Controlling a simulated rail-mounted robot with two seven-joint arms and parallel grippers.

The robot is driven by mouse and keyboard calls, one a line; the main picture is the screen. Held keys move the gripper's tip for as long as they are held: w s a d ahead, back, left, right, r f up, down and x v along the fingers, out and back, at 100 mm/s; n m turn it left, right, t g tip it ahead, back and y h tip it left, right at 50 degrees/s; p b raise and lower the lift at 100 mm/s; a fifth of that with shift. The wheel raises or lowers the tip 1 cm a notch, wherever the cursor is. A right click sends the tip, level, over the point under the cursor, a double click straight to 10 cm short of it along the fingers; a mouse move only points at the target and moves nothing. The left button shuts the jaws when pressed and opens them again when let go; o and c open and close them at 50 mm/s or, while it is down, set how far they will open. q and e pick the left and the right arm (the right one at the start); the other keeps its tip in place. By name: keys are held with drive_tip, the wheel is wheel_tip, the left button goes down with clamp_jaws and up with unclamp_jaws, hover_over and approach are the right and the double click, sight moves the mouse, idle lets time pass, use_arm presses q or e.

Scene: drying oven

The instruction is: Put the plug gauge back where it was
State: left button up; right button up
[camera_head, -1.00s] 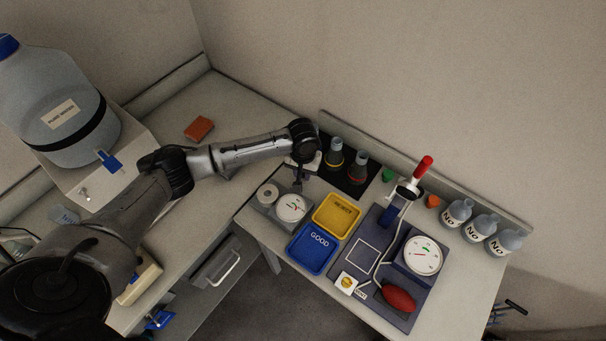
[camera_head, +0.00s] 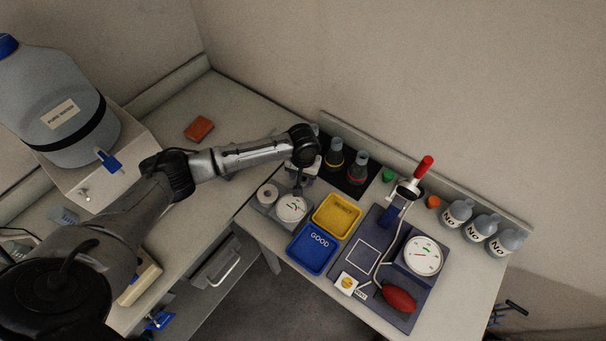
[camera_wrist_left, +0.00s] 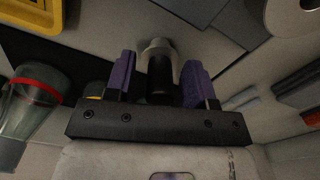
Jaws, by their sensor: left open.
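My left gripper (camera_head: 298,189) reaches down over the grey dial unit (camera_head: 268,210) left of the trays. In the left wrist view its two purple fingers (camera_wrist_left: 160,75) are open, one on each side of a short cylinder with a black grip and silver end, which looks like the plug gauge (camera_wrist_left: 159,83). A gap shows beside the cylinder; I cannot tell whether it touches a finger. The gripper hides it in the head view. My right gripper is not in view.
A yellow tray (camera_head: 318,220) and a blue GOOD tray (camera_head: 292,255) lie right of the dial unit. Flasks (camera_head: 335,158) stand close behind the gripper. A blue gauge station (camera_head: 405,318) with a red-handled tool (camera_head: 424,166) and several bottles (camera_head: 457,212) are farther right.

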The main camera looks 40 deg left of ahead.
use_arm(q)
drive_tip(key=shift+r, duration=0.1)
wheel_tip(320, 180, up, 12)
drive_tip(key=p, duration=0.2)
drive_tip(key=s+d+f+m, duration=0.1)
drive_tip(key=d+f, duration=0.1)
drive_tip(key=s+d+f+m, duration=0.1)
drive_tip(key=s+d, duration=0.1)
drive_tip(key=s+d+f+m, duration=0.1)
drive_tip(key=d+f, duration=0.1)
drive_tip(key=shift+s+d+f+h, duration=0.3)
drive_tip(key=shift+s+d, duration=0.05)
drive_tip(key=shift+d, duration=0.05)
drive_tip(key=s+d+f+m, duration=0.1)
drive_tip(key=s+d, duration=0.1)
drive_tip(key=s, duration=0.1)
drive_tip(key=s+d+f+m+t+h, duration=0.1)
drive_tip(key=s+d+f, duration=0.2)
drive_tip(key=s+d, duration=0.2)
drive_tip(key=shift+s+f+m+t, duration=0.15)
drive_tip(key=shift+s+m+t, duration=0.15)
drive_tip(key=shift+s+m, duration=0.1)
drive_tip(key=s+a+t+y, duration=0.1)
drive_tip(key=s+a+t, duration=0.1)
drive_tip(key=s, duration=1.5)
drive_tip(key=shift+a+r+m, duration=0.3)
drive_tip(key=shift+a+m, duration=0.1)
drive_tip(key=shift+a, duration=0.15)
